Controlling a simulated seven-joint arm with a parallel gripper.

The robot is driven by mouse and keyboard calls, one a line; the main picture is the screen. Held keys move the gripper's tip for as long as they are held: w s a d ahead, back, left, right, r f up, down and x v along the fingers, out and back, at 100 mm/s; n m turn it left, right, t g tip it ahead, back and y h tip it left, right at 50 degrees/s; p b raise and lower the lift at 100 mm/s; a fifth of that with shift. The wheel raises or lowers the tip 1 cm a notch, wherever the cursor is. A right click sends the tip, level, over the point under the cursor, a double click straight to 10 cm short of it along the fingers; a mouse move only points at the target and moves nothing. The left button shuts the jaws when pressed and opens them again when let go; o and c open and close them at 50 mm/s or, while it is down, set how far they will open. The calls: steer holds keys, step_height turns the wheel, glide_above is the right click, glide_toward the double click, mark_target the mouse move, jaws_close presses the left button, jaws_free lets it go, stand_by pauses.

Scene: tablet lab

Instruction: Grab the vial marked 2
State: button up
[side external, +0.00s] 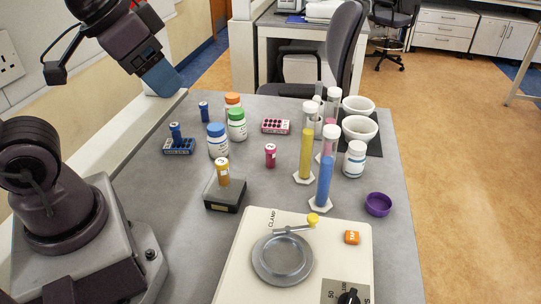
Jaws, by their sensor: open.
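Several small capped vials with white labels are in the side view; the label marks are too small to read with certainty, so I cannot tell for sure which is marked 2. A yellow vial (222,174) stands upright on a dark box. A magenta vial (270,157) stands on the bench. One blue vial (204,113) stands at the back, and another blue vial (176,133) is at a blue rack (178,147). My gripper (164,82) is open, raised at the upper left, apart from all vials.
Pill bottles (218,142) stand behind the yellow vial. Tall cylinders of yellow (306,155) and blue (324,185) liquid stand at centre right.

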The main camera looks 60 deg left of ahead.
steer(key=w+a+f+m+g+y, duration=0.45)
steer(key=w+f+m+y, duration=0.35)
steer(key=w+f+m, duration=0.35)
steer(key=m+t+y, duration=0.4)
steer(key=m+t, duration=0.2)
steer(key=m, duration=0.7)
glide_toward(271, 152)
steer(key=x, duration=0.6)
steer(key=shift+w, duration=0.25)
steer(key=shift+s+x, duration=0.2)
steer(key=shift+x, duration=2.55)
steer(key=shift+a, duration=0.1)
steer(key=shift+c, duration=0.2)
steer(key=c, duration=0.9)
